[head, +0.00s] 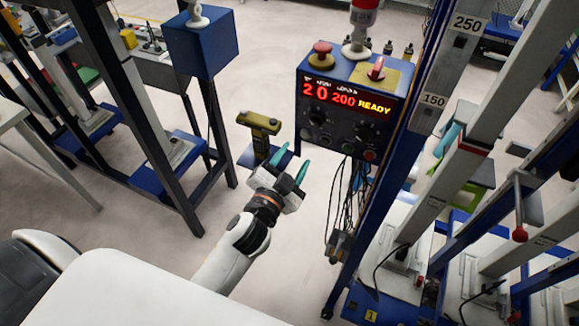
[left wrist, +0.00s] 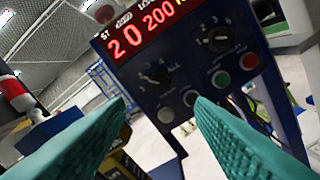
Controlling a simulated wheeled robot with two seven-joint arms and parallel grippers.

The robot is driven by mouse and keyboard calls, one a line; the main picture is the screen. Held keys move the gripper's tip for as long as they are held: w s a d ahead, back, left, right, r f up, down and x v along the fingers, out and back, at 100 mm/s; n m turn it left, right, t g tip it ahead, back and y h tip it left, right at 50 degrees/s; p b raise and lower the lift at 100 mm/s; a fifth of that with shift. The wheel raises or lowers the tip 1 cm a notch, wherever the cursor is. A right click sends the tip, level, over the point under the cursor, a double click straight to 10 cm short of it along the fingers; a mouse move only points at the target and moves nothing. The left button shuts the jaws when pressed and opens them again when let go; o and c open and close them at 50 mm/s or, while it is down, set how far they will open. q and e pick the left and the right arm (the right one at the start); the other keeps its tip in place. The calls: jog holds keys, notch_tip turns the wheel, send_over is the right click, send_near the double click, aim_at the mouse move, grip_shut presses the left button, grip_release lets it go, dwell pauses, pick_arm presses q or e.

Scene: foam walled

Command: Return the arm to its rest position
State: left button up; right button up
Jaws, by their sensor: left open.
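My left gripper (head: 292,172) reaches up from the bottom of the head view, its two teal fingers apart with nothing between them. It stands in front of and below a blue control box (head: 317,122) with a red display reading "20 200 READY". In the left wrist view the open teal fingers (left wrist: 192,118) point at the lower part of the control box panel (left wrist: 205,66), near its knobs and its green, red and white buttons. I cannot tell whether a fingertip touches the panel. My right gripper is not in view.
A yellow-brown block on a post (head: 259,122) stands just left of my left gripper. Cables (head: 347,195) hang below the control box. A blue and grey upright frame (head: 432,110) rises at the right. A dark frame with a blue box (head: 201,42) stands at the left. Pale floor lies between.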

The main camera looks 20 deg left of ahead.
pick_arm(q)
jog(key=shift+s, duration=0.8)
jog(key=s+f+n+g, duration=0.1)
jog(key=s+f+g, duration=0.2)
jog(key=f, duration=0.9)
jog(key=s+f+g, duration=0.3)
jog(key=f, duration=0.8)
jog(key=s+f+n+g, duration=0.1)
jog(key=s+f+g, duration=0.25)
jog(key=f, duration=0.85)
jog(key=s+a+f+n+g, duration=0.1)
jog(key=s+a+f+g, duration=0.1)
jog(key=s+f, duration=0.4)
jog(key=s+a+f+n+g, duration=0.1)
jog(key=s+f, duration=0.5)
jog(key=s, duration=0.7)
jog(key=s+a+f+n+g, duration=0.1)
jog(key=s+f+g, duration=0.3)
jog(key=s, duration=0.6)
notch_tip(320, 180, down, 3)
jog(key=shift+a+r+y, duration=0.1)
jog(key=shift+a+y, duration=0.2)
jog(key=shift+a, duration=0.6)
